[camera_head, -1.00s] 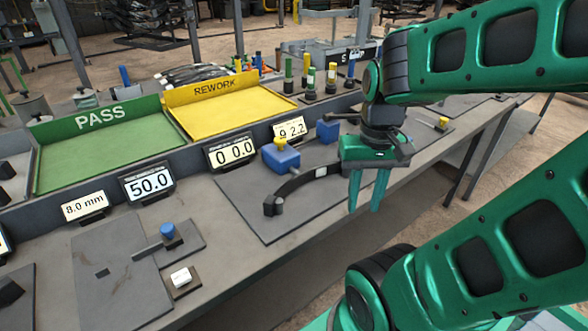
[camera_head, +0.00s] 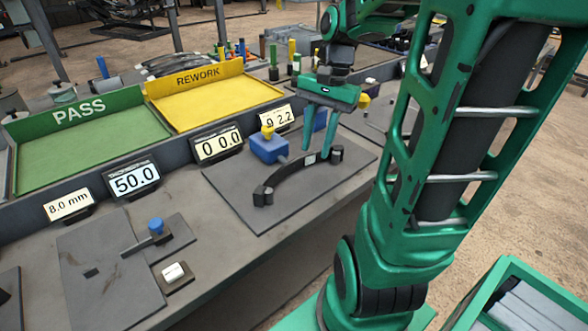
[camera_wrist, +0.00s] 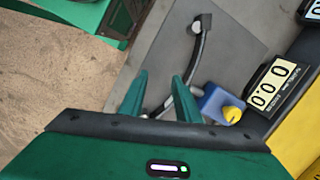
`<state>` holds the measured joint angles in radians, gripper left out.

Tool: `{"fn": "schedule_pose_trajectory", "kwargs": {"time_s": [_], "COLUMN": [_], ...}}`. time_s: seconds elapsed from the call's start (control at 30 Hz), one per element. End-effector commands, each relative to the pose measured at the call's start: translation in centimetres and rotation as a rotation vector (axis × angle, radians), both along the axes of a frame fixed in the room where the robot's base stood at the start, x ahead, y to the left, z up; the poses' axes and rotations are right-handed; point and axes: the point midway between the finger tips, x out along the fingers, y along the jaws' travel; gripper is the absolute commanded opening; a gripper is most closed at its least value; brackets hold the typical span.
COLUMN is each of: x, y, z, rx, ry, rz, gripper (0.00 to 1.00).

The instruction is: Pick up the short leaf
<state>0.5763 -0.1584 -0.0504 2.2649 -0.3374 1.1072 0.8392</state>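A dark, curved leaf (camera_head: 290,174) with a pale patch lies on a grey plate (camera_head: 238,203) on the bench, a dark block at each end. The leaf also shows in the wrist view (camera_wrist: 200,48), passing by my right-hand finger and partly hidden by it. My gripper (camera_head: 318,150) points down near the leaf's right half. In the wrist view my gripper (camera_wrist: 159,76) has its two green fingers apart, with nothing held between them. I cannot tell whether the fingertips touch the leaf or hang above it.
A blue block with a yellow knob (camera_head: 268,147) stands close behind the leaf. Behind it are a display reading 0 0.0 (camera_head: 217,145), another reading 9 2.2 (camera_head: 276,117), the yellow REWORK tray (camera_head: 200,75) and the green PASS tray (camera_head: 80,112).

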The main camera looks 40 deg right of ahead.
Motion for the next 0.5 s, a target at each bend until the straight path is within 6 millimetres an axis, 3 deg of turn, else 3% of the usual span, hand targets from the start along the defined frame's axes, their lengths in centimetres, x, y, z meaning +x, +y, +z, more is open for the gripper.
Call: {"fn": "schedule_pose_trajectory", "kwargs": {"time_s": [0.1, 0.2, 0.5], "x": [3.3, 5.2, 7.4], "y": [-1.7, -2.8, -4.1], "z": [0.0, 0.1, -0.2], "rx": [0.076, 0.131, 0.213], "ry": [0.036, 0.064, 0.110], "rz": [-0.175, -0.292, -0.447], "gripper": [0.30, 0.30, 0.30]}}
